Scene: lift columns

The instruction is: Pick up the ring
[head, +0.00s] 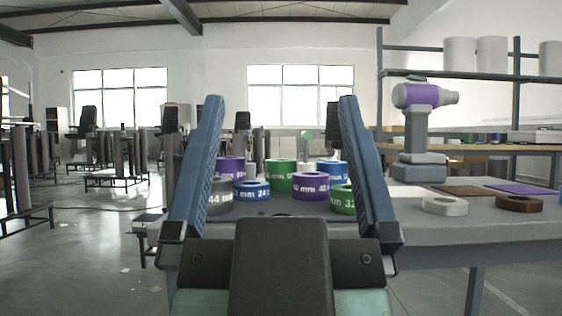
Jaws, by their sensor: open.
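My gripper (281,98) stands in the foreground with its two blue-grey fingers spread wide and nothing between them at close range. Beyond the fingers, several thick labelled rings stand on the table: a green ring (281,178), a purple-grey ring (311,187), a blue ring (251,190) and a purple ring (230,168). A grey ring (219,199) and a front green ring (342,201) are partly hidden by the fingers. To the right, a flat white ring (444,206) and a flat brown ring (519,204) lie apart. The frame does not show which ring is meant.
A purple and grey drill (425,98) stands upright on the grey table (420,233) at right. Flat brown (472,191) and purple (523,188) sheets lie near it. A shelf with white rolls (459,54) stands behind. Open floor (75,255) is at left.

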